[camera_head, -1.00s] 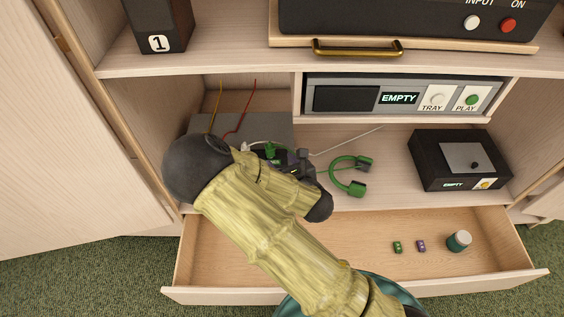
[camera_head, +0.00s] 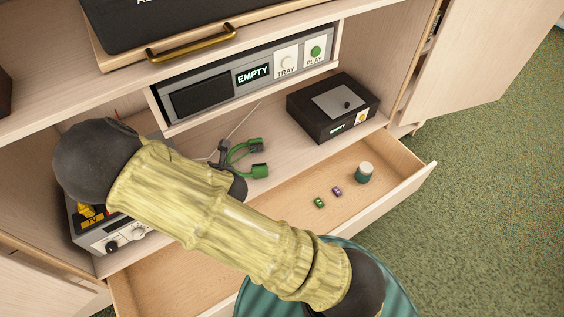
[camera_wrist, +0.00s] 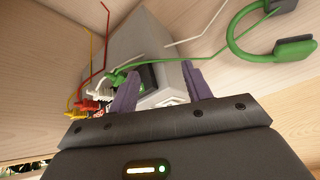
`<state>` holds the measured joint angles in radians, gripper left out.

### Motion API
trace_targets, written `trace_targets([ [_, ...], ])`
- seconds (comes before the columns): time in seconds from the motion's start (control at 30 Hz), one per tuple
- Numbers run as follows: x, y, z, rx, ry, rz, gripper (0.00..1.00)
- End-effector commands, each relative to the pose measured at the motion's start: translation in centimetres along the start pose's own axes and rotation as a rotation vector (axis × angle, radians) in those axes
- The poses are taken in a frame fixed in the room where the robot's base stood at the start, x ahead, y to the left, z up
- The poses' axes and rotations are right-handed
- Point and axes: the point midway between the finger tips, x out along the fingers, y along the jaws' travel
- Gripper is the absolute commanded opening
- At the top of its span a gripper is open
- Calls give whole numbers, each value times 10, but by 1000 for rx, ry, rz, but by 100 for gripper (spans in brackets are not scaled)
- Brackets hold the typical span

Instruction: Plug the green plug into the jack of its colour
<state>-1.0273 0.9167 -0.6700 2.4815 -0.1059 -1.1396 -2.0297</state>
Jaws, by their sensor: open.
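In the wrist view, my gripper (camera_wrist: 160,88) is open, its two purple fingers apart in front of a grey box (camera_wrist: 143,32). A green plug (camera_wrist: 119,77) on the green cord lies just left of the left finger, close to the box. Whether it is seated in a jack cannot be told. The cord runs to green headphones (camera_wrist: 240,48) at the upper right. The headphones also show in the head view (camera_head: 243,158) on the shelf. There my arm hides the green plug and most of my gripper. The jack colours are not readable.
White (camera_wrist: 102,95), red (camera_wrist: 90,105) and yellow (camera_wrist: 77,112) plugs crowd the box's left side. A black box (camera_head: 318,122) stands on the shelf at right. The open drawer (camera_head: 395,185) holds a green and a purple small piece and a jar (camera_head: 364,172).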

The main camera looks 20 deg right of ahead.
Motion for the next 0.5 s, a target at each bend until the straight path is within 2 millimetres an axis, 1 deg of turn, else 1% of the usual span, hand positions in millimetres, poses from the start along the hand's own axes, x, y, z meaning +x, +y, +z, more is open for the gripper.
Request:
trace_targets([
  [0.03, -4, -16, 11, 166, 3, -61, 49],
  [0.17, -20, -49, 24, 577, 12, -210, 49],
  [0.2, -26, -57, 27, 702, 9, -254, 49],
  [0.27, -36, -69, 32, 886, -1, -317, 49],
  [0.3, -44, -76, 35, 1005, -9, -358, 49],
  [0.37, -56, -85, 40, 1182, -25, -419, 49],
  [0.5, -89, -102, 48, 1578, -84, -555, 49],
])
